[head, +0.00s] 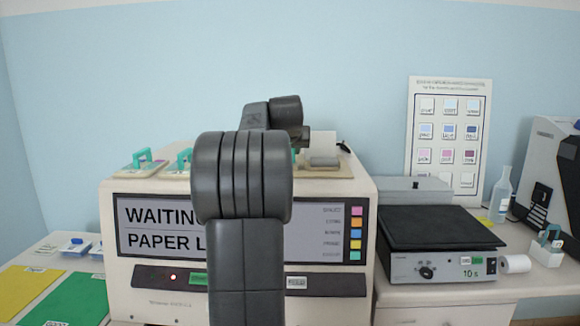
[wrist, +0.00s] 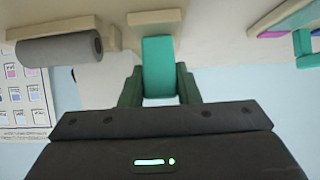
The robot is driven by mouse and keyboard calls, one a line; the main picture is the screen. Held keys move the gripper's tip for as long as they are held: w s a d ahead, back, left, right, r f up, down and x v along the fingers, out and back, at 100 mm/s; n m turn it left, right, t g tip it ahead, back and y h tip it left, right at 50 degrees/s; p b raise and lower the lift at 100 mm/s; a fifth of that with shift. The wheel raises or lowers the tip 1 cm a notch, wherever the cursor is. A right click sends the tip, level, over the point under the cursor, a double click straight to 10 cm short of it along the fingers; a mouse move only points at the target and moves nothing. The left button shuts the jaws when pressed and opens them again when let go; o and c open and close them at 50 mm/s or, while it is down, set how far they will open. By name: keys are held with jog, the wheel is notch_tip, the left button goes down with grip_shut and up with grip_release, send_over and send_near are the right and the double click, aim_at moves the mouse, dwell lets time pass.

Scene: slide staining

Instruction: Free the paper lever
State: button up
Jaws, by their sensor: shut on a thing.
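My gripper (wrist: 158,84) is shut on a teal tab (wrist: 158,62), with one dark green finger on either side of it. I take this tab to be the paper lever. In the head view, my arm hides the gripper and most of the tab. The cream machine (head: 150,285) has a screen (head: 318,235) reading "WAITING" and "PAPER L", the rest covered by my arm. The grey roller also shows on the machine top (head: 324,161).
Other teal handles (head: 143,158) stand on the machine top at left, and one teal part (wrist: 304,46) shows at the wrist view's right edge. A black-topped hot plate (head: 435,228) and a bottle (head: 501,195) stand right. Yellow and green mats (head: 75,302) lie at left.

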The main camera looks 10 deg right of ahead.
jog(key=shift+s+a+f+t+b, duration=0.15)
jog(key=shift+t+b, duration=0.4)
jog(key=shift+b, duration=0.7)
jog(key=shift+s+d+f+t+b, duration=0.2)
jog(key=shift+t+b, duration=0.35)
jog(key=shift+b, duration=0.65)
jog(key=shift+s+r+h, duration=0.1)
jog(key=shift+h, duration=0.3)
jog(key=shift+r+t+b, duration=0.15)
jog(key=shift+t+b, duration=0.15)
jog(key=shift+b, duration=0.25)
jog(key=o, duration=1)
jog(key=shift+s+a, duration=0.15)
jog(key=shift+a, duration=0.05)
jog(key=v, duration=1.3)
jog(key=shift+s+r+b, duration=0.25)
jog(key=shift+s+b, duration=0.05)
jog(key=shift+b, duration=0.05)
jog(key=shift+w, duration=0.1)
